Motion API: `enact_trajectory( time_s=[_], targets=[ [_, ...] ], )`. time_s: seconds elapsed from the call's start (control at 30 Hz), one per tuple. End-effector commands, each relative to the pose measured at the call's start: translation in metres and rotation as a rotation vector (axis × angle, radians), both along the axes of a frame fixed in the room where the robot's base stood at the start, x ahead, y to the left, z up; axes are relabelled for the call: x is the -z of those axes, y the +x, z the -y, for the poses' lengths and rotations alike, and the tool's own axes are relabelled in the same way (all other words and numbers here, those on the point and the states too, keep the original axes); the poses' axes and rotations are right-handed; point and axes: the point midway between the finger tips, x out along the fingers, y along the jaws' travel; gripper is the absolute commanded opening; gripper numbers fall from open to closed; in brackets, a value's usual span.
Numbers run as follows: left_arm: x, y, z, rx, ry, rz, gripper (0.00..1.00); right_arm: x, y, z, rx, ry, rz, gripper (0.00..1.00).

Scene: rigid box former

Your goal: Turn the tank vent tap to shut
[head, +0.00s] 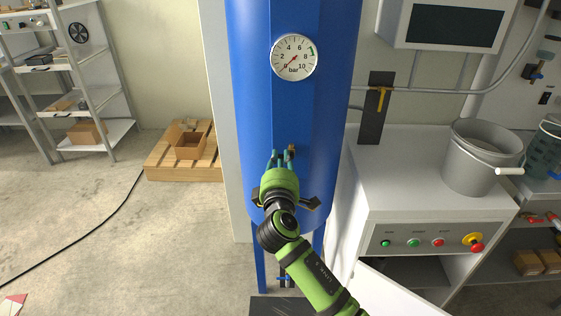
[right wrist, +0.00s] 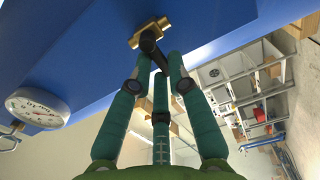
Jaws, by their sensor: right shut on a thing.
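The tank (head: 255,100) is a tall blue cylinder in the middle of the head view. The vent tap sits low on its front, with a brass body (right wrist: 150,31) and a black lever (right wrist: 150,47) in the right wrist view. My right gripper (head: 279,157) is green with teal fingers and reaches up to the tap from below. In the right wrist view its fingers (right wrist: 156,78) close around the lever's end, which they partly hide. My left gripper is not in view.
A round pressure gauge (head: 295,57) is on the tank above the tap, its needle near 0. Right of the tank stand a white cabinet (head: 385,190) with buttons and a grey bucket (head: 482,158). The floor at left is open.

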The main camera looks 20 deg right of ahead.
Motion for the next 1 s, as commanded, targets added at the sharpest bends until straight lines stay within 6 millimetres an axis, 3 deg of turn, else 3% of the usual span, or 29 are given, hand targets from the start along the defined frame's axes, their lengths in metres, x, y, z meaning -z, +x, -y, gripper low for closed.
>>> enact_trajectory(
  time_s=[0.3, 0.33, 0.37, 0.4, 0.77, 1.0],
  targets=[
    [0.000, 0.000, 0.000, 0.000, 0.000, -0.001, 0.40, -0.001, 0.000, 0.000, 0.000, 0.005, 0.003, 0.00],
    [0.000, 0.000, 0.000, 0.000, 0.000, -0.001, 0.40, -0.001, 0.000, 0.000, 0.000, 0.005, 0.003, 0.26],
    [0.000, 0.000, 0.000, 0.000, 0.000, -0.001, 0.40, -0.001, 0.000, 0.000, 0.000, 0.005, 0.003, 0.38],
    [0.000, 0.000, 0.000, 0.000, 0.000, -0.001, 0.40, -0.001, 0.000, 0.000, 0.000, 0.005, 0.002, 0.42],
    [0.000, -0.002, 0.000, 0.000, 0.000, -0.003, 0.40, 0.000, -0.003, -0.001, -0.001, 0.003, 0.001, 0.42],
    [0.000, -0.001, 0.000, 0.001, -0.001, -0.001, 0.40, 0.001, -0.038, -0.012, -0.003, 0.005, -0.001, 0.42]
  ],
)
